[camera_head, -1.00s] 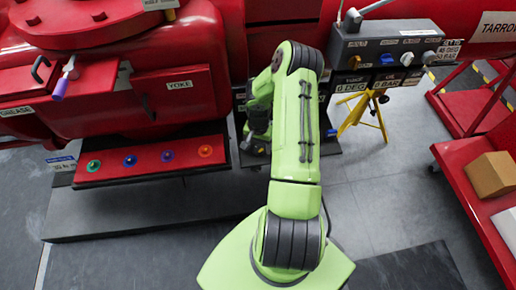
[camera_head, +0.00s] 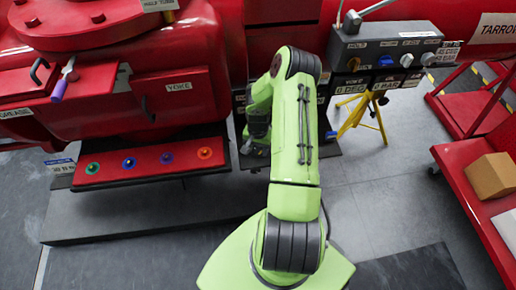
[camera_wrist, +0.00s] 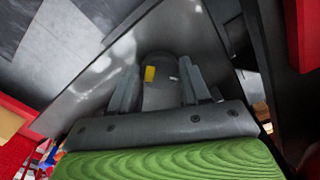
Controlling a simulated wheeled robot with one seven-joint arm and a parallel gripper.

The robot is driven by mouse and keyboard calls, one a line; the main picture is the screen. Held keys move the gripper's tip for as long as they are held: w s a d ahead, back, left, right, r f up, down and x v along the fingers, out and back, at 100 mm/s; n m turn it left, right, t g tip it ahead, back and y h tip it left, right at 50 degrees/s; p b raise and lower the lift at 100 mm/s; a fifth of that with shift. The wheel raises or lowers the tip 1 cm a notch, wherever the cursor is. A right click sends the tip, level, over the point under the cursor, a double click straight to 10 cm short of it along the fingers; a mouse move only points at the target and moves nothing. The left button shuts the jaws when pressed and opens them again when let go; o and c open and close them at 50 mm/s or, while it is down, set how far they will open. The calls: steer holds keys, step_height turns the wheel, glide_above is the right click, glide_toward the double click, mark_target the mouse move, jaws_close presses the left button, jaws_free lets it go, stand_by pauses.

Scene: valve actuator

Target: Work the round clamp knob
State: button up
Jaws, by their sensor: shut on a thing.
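In the wrist view, my gripper (camera_wrist: 160,80) has its two grey fingers on either side of a grey, round-ended piece (camera_wrist: 158,95) with a yellow mark, which looks like the clamp knob. The fingers are shut on it. The far side of the piece and the exact finger contact are in shadow. In the head view, my green arm reaches forward to the dark equipment beside the red actuator. It covers the knob there, and my fingers cannot be made out.
The red yoke housing (camera_head: 180,98) stands left of my arm, above a red ledge with several coloured knobs (camera_head: 166,157). A grey control box (camera_head: 385,50) and yellow stand (camera_head: 362,113) are behind right. A red cart with a cardboard box (camera_head: 490,175) stands at the right. Floor between is clear.

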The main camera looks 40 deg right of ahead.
steer(key=n+b, duration=0.2)
steer(key=n, duration=0.4)
steer(key=shift+n, duration=0.4)
steer(key=n+b, duration=0.1)
steer(key=n, duration=0.5)
steer(key=shift+b, duration=0.4)
steer(key=n, duration=0.6)
steer(key=shift+n+b, duration=0.4)
steer(key=n, duration=0.6)
steer(key=shift+n, duration=0.3)
steer(key=shift+d, duration=0.1)
steer(key=o, duration=1.1)
steer(key=shift+c, duration=0.2)
